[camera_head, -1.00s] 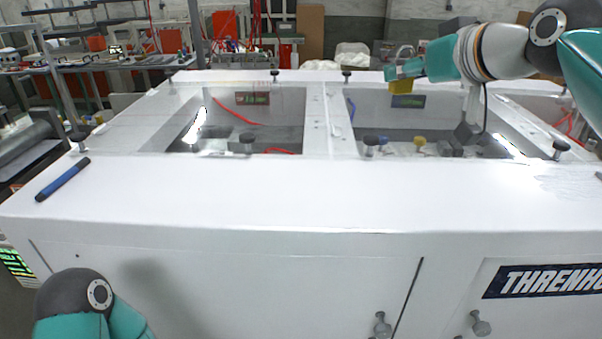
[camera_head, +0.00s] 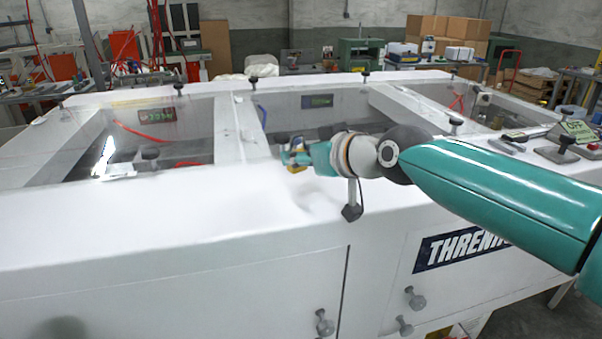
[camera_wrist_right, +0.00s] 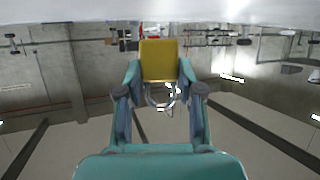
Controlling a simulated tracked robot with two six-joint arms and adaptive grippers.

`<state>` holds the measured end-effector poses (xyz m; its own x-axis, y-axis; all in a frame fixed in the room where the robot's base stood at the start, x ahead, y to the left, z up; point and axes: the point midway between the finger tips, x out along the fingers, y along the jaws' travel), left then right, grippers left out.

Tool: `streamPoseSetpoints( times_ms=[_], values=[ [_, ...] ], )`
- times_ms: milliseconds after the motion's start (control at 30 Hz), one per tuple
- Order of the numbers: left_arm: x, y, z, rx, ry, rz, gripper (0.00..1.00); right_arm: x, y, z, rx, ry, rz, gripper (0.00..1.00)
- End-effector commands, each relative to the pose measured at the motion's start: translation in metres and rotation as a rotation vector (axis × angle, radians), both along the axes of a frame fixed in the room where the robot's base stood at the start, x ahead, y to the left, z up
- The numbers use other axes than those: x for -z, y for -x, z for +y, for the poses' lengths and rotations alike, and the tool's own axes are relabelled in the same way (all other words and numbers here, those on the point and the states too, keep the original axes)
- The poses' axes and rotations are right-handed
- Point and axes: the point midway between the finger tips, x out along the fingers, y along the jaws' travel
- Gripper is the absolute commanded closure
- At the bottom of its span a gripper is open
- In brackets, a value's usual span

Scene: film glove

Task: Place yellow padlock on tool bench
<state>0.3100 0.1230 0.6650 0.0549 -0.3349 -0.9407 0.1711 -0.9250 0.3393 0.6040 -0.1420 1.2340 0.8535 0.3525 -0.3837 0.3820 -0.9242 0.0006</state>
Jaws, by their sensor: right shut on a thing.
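The yellow padlock (camera_head: 297,169) is in my right gripper (camera_head: 296,154), low over the white machine top near the middle of the head view. In the right wrist view the padlock's yellow body (camera_wrist_right: 159,60) sits between the two fingertips of my right gripper (camera_wrist_right: 160,72). Its metal shackle points back towards the palm. My left gripper is not in view. Work benches stand at the back: one at the left edge (camera_head: 22,97) and one at the back right (camera_head: 440,65). I cannot tell which is the tool bench.
The long white machine (camera_head: 150,215) fills the foreground, with sunken glazed windows and dark knobs on top. A red cable (camera_head: 140,132) lies at its left window. Cardboard boxes (camera_head: 428,27) are at the back right. The machine's near top is mostly clear.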

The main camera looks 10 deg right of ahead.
Motion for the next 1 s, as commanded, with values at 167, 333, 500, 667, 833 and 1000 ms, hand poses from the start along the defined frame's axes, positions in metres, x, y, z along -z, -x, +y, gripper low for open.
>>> streamPoseSetpoints(
  times_ms=[167, 333, 500, 667, 833, 1000],
  values=[
    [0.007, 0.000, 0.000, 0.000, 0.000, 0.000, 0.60, 0.026, 0.000, 0.000, -0.001, 0.000, 0.002, 1.00],
    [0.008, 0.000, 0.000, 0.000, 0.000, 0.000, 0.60, 0.034, 0.000, 0.000, 0.000, 0.000, 0.000, 1.00],
    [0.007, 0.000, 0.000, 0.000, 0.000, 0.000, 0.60, 0.034, 0.000, 0.000, 0.000, 0.001, 0.000, 1.00],
    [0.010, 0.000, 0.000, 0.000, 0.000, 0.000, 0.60, 0.036, 0.000, 0.001, -0.001, 0.001, 0.001, 0.58],
    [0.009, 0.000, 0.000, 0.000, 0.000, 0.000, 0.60, 0.036, 0.000, 0.001, -0.001, 0.001, 0.001, 0.38],
    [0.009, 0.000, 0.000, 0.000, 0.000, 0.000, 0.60, 0.036, 0.000, 0.001, -0.001, 0.001, 0.001, 0.38]
  ],
)
